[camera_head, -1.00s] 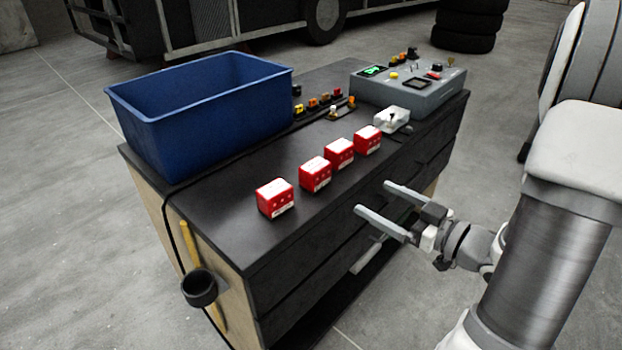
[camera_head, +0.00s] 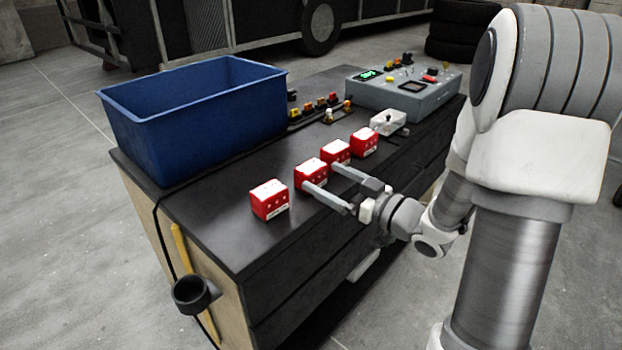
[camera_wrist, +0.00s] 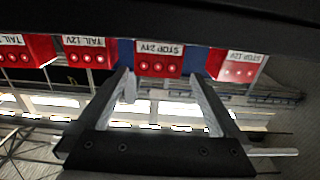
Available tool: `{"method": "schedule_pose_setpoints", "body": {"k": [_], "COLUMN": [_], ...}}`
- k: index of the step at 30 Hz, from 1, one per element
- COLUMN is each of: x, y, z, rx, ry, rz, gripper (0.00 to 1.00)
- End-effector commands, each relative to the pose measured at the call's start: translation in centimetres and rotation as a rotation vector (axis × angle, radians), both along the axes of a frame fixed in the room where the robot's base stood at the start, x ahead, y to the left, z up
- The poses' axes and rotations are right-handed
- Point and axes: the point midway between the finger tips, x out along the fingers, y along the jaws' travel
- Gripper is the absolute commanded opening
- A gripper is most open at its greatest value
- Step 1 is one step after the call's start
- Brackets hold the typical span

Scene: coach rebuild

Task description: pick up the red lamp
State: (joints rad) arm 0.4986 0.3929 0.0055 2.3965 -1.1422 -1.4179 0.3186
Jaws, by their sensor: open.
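Several red box-shaped lamps with white labels stand in a row on the black bench top. In the wrist view, which looks upside down, the labels read STOP 12V (camera_wrist: 237,68), STOP 24V (camera_wrist: 158,66), TAIL 12V (camera_wrist: 88,57) and a cut-off TAIL (camera_wrist: 20,52). In the head view the nearest lamp (camera_head: 270,202) is at left, followed by the second (camera_head: 311,171), third (camera_head: 336,151) and farthest (camera_head: 364,144). My gripper (camera_head: 320,177) is open and empty at the second lamp. In the wrist view its fingers (camera_wrist: 162,86) flank the STOP 24V lamp; contact is unclear.
A blue bin (camera_head: 200,120) stands on the bench (camera_head: 210,215) behind the lamps. A grey control box (camera_head: 410,92), a small white switch unit (camera_head: 388,122) and small coloured lights (camera_head: 320,105) are farther back. A black cup holder (camera_head: 193,295) sticks out at the bench's near end.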

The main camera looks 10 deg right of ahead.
Motion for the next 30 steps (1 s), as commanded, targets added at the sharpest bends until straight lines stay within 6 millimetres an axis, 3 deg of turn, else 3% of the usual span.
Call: {"method": "schedule_pose_setpoints", "body": {"k": [9, 18, 30], "x": [3.7, 4.1, 4.1], "y": [2.3, 2.5, 2.5], "z": [-0.5, -0.4, -0.4], "rx": [-0.001, 0.0, -0.001], "ry": [0.0, 0.0, 0.001], "rz": [0.003, 0.001, 0.001], "gripper": [1.0, 1.0, 0.28]}}
